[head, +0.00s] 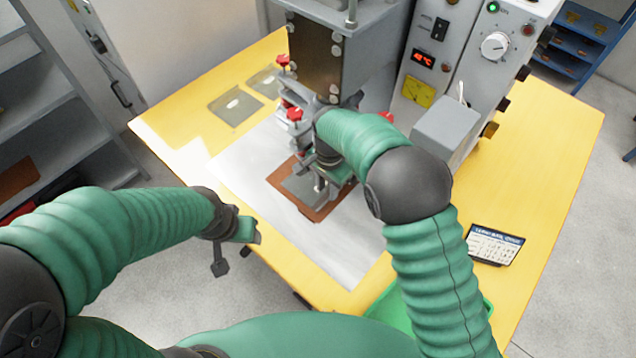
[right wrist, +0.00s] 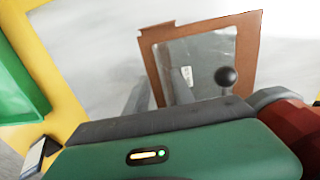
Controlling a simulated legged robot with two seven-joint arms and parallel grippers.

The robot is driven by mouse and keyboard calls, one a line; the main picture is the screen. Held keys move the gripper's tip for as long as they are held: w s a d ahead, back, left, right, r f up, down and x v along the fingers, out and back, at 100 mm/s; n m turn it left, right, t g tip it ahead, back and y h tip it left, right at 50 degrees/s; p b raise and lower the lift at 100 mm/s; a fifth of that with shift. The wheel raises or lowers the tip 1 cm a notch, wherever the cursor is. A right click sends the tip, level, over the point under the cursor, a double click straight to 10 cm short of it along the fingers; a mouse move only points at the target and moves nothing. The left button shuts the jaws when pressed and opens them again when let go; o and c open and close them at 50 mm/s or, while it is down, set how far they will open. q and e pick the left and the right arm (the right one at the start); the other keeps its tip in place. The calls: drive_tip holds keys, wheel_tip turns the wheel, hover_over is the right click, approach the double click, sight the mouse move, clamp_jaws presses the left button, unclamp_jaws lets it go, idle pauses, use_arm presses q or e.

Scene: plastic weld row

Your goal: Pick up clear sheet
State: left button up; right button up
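A clear sheet (right wrist: 200,60) lies in a brown frame (right wrist: 150,38) in the right wrist view. In the head view the brown frame (head: 318,214) sits on the white mat below the press, with the sheet (head: 300,189) in it partly hidden by my right arm. Two more clear sheets, a nearer one (head: 235,107) and a farther one (head: 264,81), lie at the table's back left. My right gripper (head: 320,186) is over the frame, its two fingers (right wrist: 160,92) apart with nothing seen between them. My left gripper (head: 250,236) is by the table's front-left edge; its fingers are unclear.
The grey press (head: 367,50) with red-knobbed clamps (head: 295,114) stands behind the frame. A control box (head: 490,50) is at the back right. A small calendar (head: 494,245) lies on the yellow table (head: 540,150). A green bin (head: 385,305) is at the front. The white mat (head: 250,165) is clear at left.

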sight(327, 200)
wheel_tip(327, 200, down, 5)
drive_tip(key=shift+r, duration=0.1)
drive_tip(key=shift+s, duration=0.1)
clamp_jaws()
